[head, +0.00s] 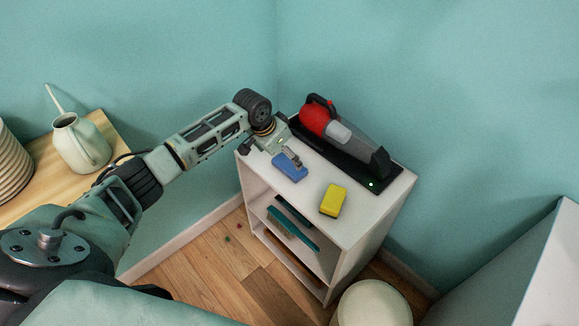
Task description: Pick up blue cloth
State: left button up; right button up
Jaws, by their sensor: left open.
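The blue cloth (288,168) lies on top of the white shelf unit (352,220), near its left end. It looks like a small folded blue block. My left gripper (294,160) is open just above and at the far edge of the blue cloth, with its fingers pointing down toward it. I cannot tell whether the fingers touch the cloth. My right gripper is not in view.
A yellow sponge-like block (333,200) lies to the right of the cloth. A red and grey handheld vacuum (345,137) sits on a black dock behind. A watering can (80,143) stands on a wooden table at left. A round pale bin (374,304) stands in front.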

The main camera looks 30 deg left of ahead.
aim_at(289, 164)
pick_arm(q)
jog(key=x, duration=0.7)
jog(key=shift+w+a+f+b, duration=0.25)
jog(key=shift+a+f+b, duration=0.05)
jog(key=shift+a+b, duration=0.1)
jog(key=shift+c, duration=0.4)
jog(key=c, duration=0.7)
jog(key=shift+o, duration=0.2)
jog(key=shift+r, duration=0.1)
